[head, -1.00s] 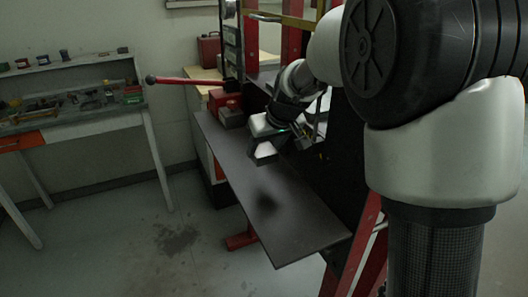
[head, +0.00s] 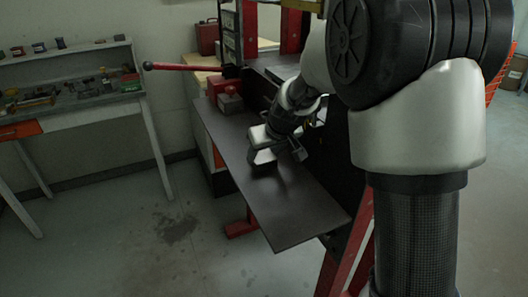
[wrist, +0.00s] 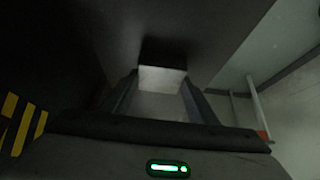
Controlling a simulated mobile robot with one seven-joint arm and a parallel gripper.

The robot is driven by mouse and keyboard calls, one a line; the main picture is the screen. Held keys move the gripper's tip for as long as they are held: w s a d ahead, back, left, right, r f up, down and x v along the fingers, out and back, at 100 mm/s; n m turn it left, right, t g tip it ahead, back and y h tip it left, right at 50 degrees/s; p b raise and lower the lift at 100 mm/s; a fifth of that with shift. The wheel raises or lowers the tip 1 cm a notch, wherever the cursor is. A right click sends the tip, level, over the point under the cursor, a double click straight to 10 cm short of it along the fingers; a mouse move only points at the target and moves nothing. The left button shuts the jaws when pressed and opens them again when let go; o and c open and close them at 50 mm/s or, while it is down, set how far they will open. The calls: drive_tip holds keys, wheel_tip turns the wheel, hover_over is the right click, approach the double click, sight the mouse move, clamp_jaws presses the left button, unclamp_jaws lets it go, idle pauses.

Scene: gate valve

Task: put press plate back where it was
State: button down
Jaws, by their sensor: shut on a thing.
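The press plate (wrist: 162,80) looks like a pale grey metal block in the wrist view. It sits between the two fingers of my gripper (wrist: 158,96), which is shut on it. In the head view the plate (head: 263,156) shows as a pale patch at the end of my gripper (head: 274,152), low over the dark shelf (head: 293,213) of the press. A dark shadow lies on the shelf beside it. I cannot tell whether the plate touches the shelf. The fingers partly hide the plate.
Red and grey blocks (head: 230,103) stand at the shelf's far end. A red lever (head: 185,67) sticks out left above them. The press's dark frame borders the shelf on the right. The shelf's near part is clear. A workbench (head: 72,112) stands at left.

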drive_tip(key=shift+w, duration=0.1)
drive_tip(key=c, duration=0.7)
unclamp_jaws()
drive_tip(key=shift+f, duration=0.1)
drive_tip(key=shift+s+r, duration=0.25)
drive_tip(key=shift+r, duration=0.35)
drive_tip(key=p+v, duration=0.1)
drive_tip(key=v, duration=1)
drive_tip(key=s+d+r+m+h, duration=0.1)
drive_tip(key=s+d, duration=0.2)
drive_tip(key=s, duration=0.6)
drive_tip(key=s+d+r+m, duration=0.1)
drive_tip(key=s+d+m, duration=0.1)
drive_tip(key=s, duration=0.7)
drive_tip(key=s+d+r+m+h, duration=0.1)
drive_tip(key=s+d, duration=0.3)
drive_tip(key=s, duration=0.5)
drive_tip(key=shift+m+h, duration=0.3)
